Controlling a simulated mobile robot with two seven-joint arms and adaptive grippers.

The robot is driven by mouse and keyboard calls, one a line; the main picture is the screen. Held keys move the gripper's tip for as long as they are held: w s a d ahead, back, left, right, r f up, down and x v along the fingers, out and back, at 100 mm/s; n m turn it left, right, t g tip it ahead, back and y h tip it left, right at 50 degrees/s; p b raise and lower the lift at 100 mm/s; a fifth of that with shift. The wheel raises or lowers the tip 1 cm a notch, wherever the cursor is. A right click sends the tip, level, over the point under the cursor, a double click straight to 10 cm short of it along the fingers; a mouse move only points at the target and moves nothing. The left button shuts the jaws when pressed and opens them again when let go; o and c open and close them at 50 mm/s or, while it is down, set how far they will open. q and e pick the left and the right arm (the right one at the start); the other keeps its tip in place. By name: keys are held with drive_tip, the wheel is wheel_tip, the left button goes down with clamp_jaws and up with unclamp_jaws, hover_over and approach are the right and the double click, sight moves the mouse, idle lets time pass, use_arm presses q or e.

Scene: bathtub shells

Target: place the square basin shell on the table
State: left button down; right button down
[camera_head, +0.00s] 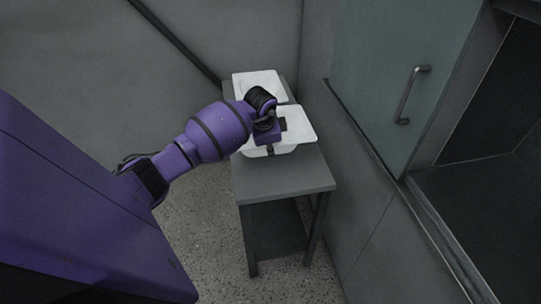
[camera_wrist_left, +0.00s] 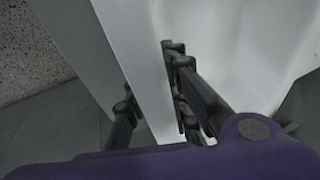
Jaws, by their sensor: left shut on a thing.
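A white square basin shell (camera_head: 298,122) is at the middle of the grey table (camera_head: 285,180); I cannot tell whether it rests on the top or hangs just above it. My left gripper (camera_head: 270,150) is at its near side, partly hidden by my own wrist. In the left wrist view the fingers (camera_wrist_left: 150,85) stand on either side of the basin's white wall (camera_wrist_left: 135,60), shut on it. The basin's hollow shows on the right of that view. My right gripper is not in view.
A second white basin (camera_head: 257,82) sits behind the first, at the table's far end. The near end of the table is bare. A grey wall and a greenish door with a handle (camera_head: 408,95) stand close on the right. Speckled floor (camera_head: 207,215) is at left.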

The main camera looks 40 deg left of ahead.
use_arm(q)
drive_tip(key=shift+w+a+f, duration=0.2)
drive_tip(key=shift+w+f, duration=0.15)
drive_tip(key=shift+f, duration=1.4)
drive_tip(key=shift+f, duration=0.2)
drive_tip(key=c, duration=1.6)
unclamp_jaws()
drive_tip(key=shift+s, duration=0.1)
